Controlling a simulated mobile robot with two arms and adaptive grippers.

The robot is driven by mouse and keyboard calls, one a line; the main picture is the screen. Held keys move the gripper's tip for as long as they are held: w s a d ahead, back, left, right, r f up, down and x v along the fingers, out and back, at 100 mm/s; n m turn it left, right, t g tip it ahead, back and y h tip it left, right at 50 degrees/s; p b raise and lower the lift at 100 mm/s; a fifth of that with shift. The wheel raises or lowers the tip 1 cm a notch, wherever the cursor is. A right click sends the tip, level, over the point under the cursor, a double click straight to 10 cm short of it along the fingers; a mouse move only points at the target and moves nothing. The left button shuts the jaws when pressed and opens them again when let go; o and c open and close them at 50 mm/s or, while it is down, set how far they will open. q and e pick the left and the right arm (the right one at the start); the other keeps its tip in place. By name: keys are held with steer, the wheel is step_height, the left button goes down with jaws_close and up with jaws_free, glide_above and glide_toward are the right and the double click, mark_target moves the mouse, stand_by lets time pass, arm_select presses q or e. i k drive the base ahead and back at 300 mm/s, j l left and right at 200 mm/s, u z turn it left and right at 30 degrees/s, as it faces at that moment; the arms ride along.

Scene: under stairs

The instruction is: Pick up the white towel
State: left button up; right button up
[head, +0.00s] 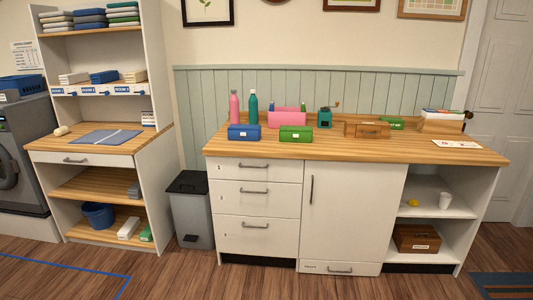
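Several pale folded cloths that look like towels are on the tall shelf unit at the left. One white-cream folded stack (73,78) lies on the middle shelf at its left end, and another pale stack (134,76) lies at the right end, with a blue stack (104,77) between them. A small cream rolled item (61,131) lies on the unit's wooden counter. A white block-like item (128,229) is on the bottom shelf. I cannot tell which of these is the white towel. Neither of my grippers is in view.
A blue mat (106,137) lies on the shelf unit's counter. A grey bin (190,212) stands between this unit and the long cabinet (353,210), whose top holds bottles and boxes. A washing machine (22,150) stands far left. The wooden floor in front is clear.

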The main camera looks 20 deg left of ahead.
mark_target(72, 78)
steer(key=i+j+u, duration=0.25)
steer(key=i+u, duration=0.2)
steer(key=i+j+u, duration=0.1)
steer(key=i+u, duration=0.8)
steer(key=i+l+u, duration=0.3)
steer(key=i+u, duration=0.15)
